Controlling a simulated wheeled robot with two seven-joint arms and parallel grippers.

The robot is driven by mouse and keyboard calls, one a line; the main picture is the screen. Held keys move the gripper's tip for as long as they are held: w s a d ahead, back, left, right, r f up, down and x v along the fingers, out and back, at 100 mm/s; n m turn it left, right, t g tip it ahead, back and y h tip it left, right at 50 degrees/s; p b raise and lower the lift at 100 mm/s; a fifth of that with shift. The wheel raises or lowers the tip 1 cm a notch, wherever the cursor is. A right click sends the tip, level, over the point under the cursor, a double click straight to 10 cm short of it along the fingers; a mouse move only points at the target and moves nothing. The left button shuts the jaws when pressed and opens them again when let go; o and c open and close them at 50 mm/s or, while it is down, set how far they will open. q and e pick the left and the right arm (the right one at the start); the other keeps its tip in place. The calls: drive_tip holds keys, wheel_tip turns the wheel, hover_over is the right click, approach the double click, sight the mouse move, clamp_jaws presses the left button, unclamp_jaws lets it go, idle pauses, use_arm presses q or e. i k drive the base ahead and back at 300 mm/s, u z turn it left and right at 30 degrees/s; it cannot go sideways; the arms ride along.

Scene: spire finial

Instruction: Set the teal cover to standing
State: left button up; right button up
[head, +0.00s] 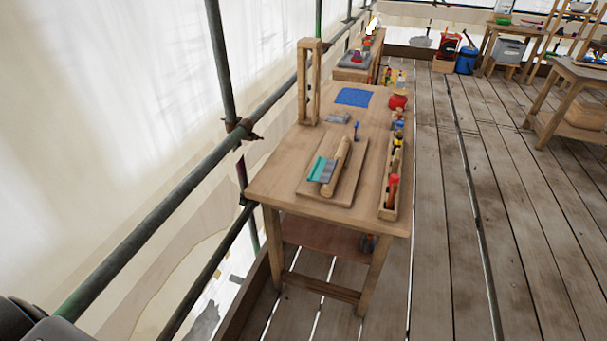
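A teal piece (316,168), which looks like the teal cover, lies on a wooden board (345,192) on the near workbench. It is small in the head view, and I cannot tell its exact pose. A grey piece (327,174) sits against its right side, and a round wooden rod (341,160) lies just right of that. Neither of my grippers is in view; only a dark part of my own body shows at the bottom left corner.
The workbench (267,187) also bears a tool tray (389,207), a wooden upright frame (303,85), a blue cloth (354,97) and a red pot (397,102). Scaffold poles (165,210) run along the left. The plank floor (470,230) to the right is clear.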

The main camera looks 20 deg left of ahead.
sight(321, 172)
drive_tip(key=k, duration=0.1)
drive_tip(key=u, duration=0.55)
drive_tip(key=i, duration=0.5)
drive_tip(key=u, duration=0.95)
